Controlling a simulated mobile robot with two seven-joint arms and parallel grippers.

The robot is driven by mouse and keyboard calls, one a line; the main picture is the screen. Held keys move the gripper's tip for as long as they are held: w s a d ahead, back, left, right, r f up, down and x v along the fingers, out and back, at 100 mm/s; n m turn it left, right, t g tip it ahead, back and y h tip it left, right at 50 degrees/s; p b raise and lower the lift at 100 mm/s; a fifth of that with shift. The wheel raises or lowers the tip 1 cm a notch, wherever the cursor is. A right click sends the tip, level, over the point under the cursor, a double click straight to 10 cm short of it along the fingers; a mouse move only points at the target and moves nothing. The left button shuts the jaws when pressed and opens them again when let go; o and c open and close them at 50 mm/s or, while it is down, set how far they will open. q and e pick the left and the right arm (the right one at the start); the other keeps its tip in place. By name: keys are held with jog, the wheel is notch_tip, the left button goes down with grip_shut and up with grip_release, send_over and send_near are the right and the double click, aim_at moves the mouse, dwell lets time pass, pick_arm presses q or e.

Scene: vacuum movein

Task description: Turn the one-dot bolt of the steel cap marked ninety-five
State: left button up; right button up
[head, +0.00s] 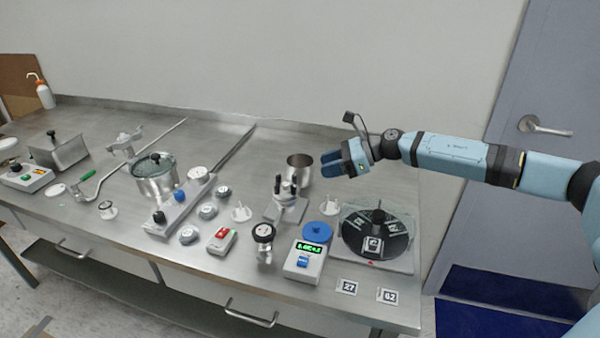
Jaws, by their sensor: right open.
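My right gripper (341,163) reaches in from the right. It has blue fingers, is open and empty, and hangs in the air above the bench, near a steel cup (300,166). I cannot make out the number ninety-five or any dot marks on a bolt at this size. A steel pot with a dark-handled lid (156,176) stands on the left half of the bench. Several small round grey pieces (208,211) lie at the middle; their markings are too small to read. My left gripper is out of view.
A dark round plate (378,236) sits on a square base at the right. A white box with green digits (305,260) stands beside it. Cards marked 27 (347,286) and 62 (387,296) lie at the front edge. A grey door (530,120) is at right.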

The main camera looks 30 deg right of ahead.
aim_at(295, 175)
jog(key=x, duration=0.8)
jog(key=shift+f, duration=0.1)
jog(key=shift+c, duration=0.5)
jog(key=shift+p, duration=0.3)
grip_shut()
